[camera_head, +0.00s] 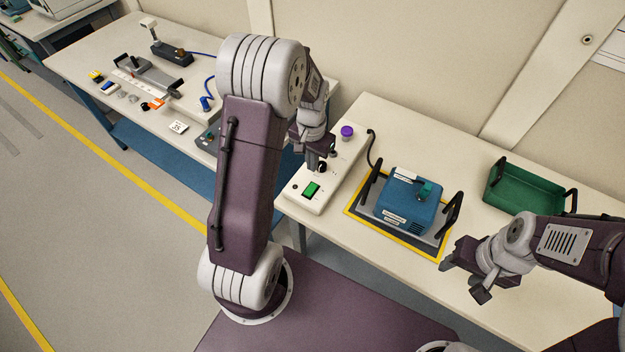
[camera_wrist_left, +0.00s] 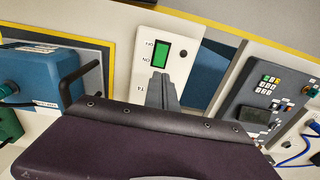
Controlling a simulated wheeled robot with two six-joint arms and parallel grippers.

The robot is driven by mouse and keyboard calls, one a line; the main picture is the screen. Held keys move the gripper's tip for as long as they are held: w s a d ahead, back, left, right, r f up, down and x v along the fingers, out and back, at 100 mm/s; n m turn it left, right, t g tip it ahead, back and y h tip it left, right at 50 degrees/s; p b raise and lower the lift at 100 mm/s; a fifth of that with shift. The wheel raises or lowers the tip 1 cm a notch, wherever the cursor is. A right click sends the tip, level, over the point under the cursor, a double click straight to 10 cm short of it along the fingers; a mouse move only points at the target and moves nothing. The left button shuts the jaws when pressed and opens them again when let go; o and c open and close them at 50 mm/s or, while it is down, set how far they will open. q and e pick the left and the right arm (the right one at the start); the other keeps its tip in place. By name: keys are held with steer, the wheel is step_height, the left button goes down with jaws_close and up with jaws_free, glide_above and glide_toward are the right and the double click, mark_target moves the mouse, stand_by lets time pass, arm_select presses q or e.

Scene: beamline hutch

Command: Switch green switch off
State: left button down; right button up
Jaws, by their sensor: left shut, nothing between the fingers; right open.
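The green switch (camera_head: 311,190) is a rectangular rocker at the near end of a white control panel (camera_head: 298,200) on the bench. In the left wrist view the green switch (camera_wrist_left: 161,52) lies just past my fingertips, with OFF marked at its far end and ON at its nearer end. I cannot tell which end is pressed. My left gripper (camera_head: 318,166) is shut and empty, above the panel beside the switch; its fingers (camera_wrist_left: 161,78) point at it. I see no clear contact. My right gripper (camera_head: 467,279) is open and empty over the bench's front right.
A purple knob (camera_head: 347,131) stands at the panel's far end. A blue box (camera_head: 408,205) with black handles sits on a yellow-edged mat to the right. A green tray (camera_head: 524,188) is behind it. A second bench (camera_head: 90,60) holds instruments at left.

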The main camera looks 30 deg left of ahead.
mark_target(313, 185)
arm_select(q)
step_height(313, 185, down, 9)
stand_by(0.3)
steer(key=shift+w+f, duration=0.1)
